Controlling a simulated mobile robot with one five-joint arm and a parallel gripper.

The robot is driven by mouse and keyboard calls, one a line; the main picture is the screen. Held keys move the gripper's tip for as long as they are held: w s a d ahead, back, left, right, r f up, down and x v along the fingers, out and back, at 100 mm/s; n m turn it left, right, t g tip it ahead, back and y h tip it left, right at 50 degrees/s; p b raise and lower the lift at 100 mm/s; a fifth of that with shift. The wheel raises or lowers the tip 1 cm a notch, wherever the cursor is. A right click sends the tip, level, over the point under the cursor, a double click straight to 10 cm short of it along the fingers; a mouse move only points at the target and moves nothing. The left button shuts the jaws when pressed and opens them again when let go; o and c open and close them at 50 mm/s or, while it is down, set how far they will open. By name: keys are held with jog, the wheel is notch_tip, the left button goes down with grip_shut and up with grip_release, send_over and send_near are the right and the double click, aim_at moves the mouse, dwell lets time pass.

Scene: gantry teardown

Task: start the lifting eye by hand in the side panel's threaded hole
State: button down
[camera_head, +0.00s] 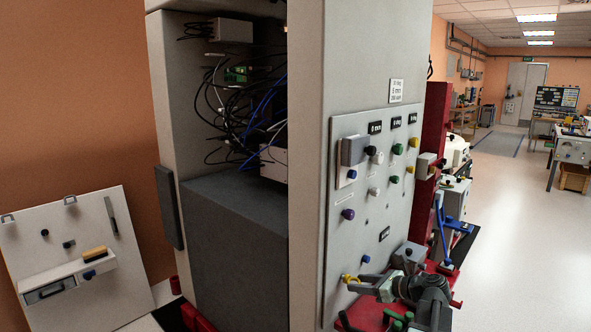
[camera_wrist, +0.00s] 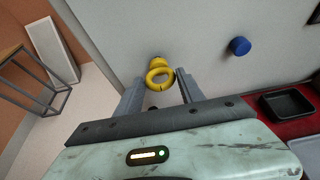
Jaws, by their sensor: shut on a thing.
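The yellow lifting eye (camera_wrist: 160,76) is between my gripper's fingers (camera_wrist: 160,88) in the wrist view, ring toward me and its collar toward the grey side panel (camera_wrist: 195,28). My gripper is shut on it. In the head view the lifting eye (camera_head: 349,279) shows at the tip of my gripper (camera_head: 358,282), low at the left part of the side panel (camera_head: 348,235). The eye's shank and the threaded hole are hidden. I cannot tell whether the shank touches or has entered the panel.
A blue knob (camera_wrist: 240,46) sticks out of the panel right of the eye; it also shows in the head view (camera_head: 366,259). A black tray (camera_wrist: 287,103) lies on a red surface at right. An open cabinet with loose wires (camera_head: 245,110) stands left of the panel.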

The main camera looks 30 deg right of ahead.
jog(key=s+d, duration=0.1)
jog(key=s, duration=0.5)
jog(key=shift+s+d, duration=0.25)
jog(key=shift+d, duration=0.05)
dwell(0.5)
